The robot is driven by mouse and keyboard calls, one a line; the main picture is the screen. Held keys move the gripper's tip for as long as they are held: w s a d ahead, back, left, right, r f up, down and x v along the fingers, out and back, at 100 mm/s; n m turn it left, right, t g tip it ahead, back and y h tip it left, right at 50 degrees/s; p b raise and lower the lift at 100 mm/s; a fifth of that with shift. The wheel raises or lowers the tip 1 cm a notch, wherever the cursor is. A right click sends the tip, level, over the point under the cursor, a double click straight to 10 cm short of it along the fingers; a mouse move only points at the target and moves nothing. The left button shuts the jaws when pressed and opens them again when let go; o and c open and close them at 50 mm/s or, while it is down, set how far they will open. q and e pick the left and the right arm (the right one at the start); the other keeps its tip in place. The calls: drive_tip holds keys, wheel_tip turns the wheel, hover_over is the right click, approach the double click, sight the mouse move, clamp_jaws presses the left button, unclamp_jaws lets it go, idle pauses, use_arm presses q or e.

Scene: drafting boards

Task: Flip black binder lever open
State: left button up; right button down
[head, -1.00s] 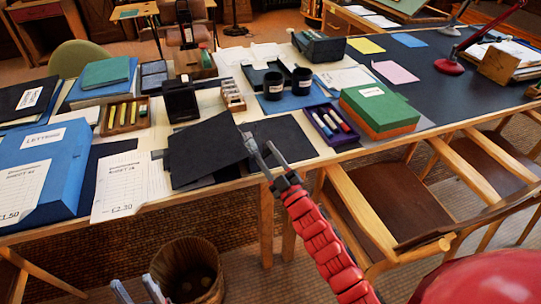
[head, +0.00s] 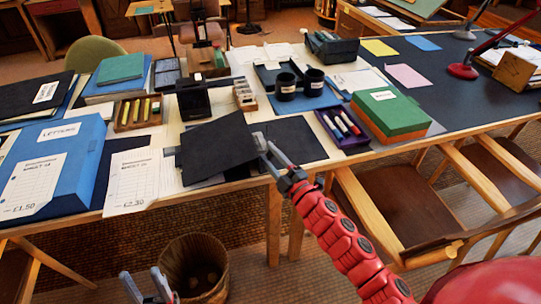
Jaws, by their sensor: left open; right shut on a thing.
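A black binder lies open at the table's front edge. Its left panel (head: 216,148) is tilted up, and its right panel (head: 290,141) lies flat. My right gripper (head: 264,146) is shut on the right edge of the tilted panel. I cannot make out a lever; the panel and fingers may hide it. My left gripper (head: 145,288) is open and empty, low in front of the table near the bottom edge of the view.
A price sheet (head: 132,180) and a blue box (head: 45,175) lie left of the binder. A black stand (head: 193,98) is behind it. A purple tray (head: 342,127) and a green box (head: 386,105) are to its right. A wooden bin (head: 196,268) stands below.

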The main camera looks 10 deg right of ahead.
drive_tip(key=shift+d+f, duration=0.1)
drive_tip(key=shift+c, duration=2.2)
unclamp_jaws()
drive_tip(key=shift+o, duration=0.2)
